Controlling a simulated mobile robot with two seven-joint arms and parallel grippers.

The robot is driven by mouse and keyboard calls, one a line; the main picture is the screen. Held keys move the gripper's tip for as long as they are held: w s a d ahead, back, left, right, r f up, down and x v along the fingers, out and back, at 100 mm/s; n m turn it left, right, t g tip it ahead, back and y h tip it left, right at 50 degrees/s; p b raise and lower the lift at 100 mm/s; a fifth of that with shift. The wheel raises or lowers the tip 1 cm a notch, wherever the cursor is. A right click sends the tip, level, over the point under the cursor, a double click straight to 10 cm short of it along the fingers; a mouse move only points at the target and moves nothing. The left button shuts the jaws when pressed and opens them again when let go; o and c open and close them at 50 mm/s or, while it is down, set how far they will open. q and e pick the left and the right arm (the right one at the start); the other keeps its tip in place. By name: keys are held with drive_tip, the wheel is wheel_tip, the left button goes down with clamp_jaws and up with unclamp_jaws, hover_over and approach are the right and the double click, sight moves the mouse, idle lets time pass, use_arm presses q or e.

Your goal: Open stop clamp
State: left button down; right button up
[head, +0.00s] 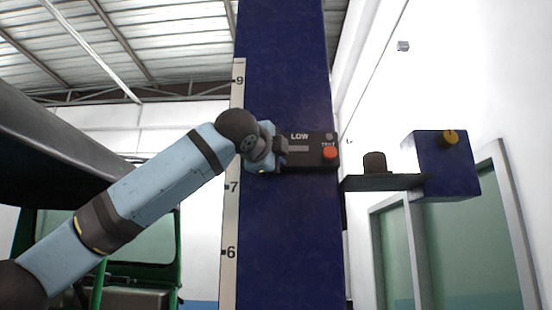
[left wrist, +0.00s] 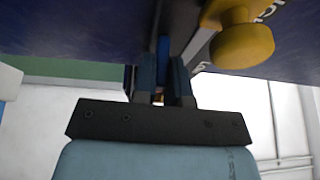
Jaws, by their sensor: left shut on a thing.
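My left gripper (head: 279,147) reaches up from the left to the front of the blue column, at the left end of a black box (head: 318,161) marked LOW. In the left wrist view its fingers (left wrist: 165,82) are close together, shut on a narrow blue piece (left wrist: 163,47). I cannot tell for sure whether this piece belongs to the stop clamp, as the wrist and fingers hide that spot in the head view. A yellow knob (left wrist: 241,46) is just right of the fingers in the left wrist view. My right gripper is not in view.
The tall blue column (head: 283,240) carries a pale number scale (head: 231,215) on its left edge. A red button (head: 330,153) is on the black box. To the right, a dark shelf (head: 385,183) holds a black object (head: 375,162) beside a blue box (head: 447,175) with a yellow knob.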

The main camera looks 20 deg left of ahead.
use_arm(q)
drive_tip(key=shift+f+t+b, duration=0.4)
drive_tip(key=shift+f+b, duration=0.05)
drive_tip(key=shift+b, duration=0.1)
drive_tip(key=m+t+h+b, duration=0.2)
drive_tip(key=w+f+m+t+h+b, duration=0.1)
drive_tip(key=m+t+h+b, duration=0.1)
drive_tip(key=f+m+t+h+b, duration=0.1)
drive_tip(key=m+t+b, duration=0.1)
drive_tip(key=b, duration=0.1)
drive_tip(key=shift+w+a+f+m+t+h, duration=0.15)
drive_tip(key=shift+w+a+m+t+h, duration=0.1)
drive_tip(key=shift+m+t+h, duration=0.15)
drive_tip(key=c, duration=1.2)
unclamp_jaws()
drive_tip(key=shift+o, duration=0.2)
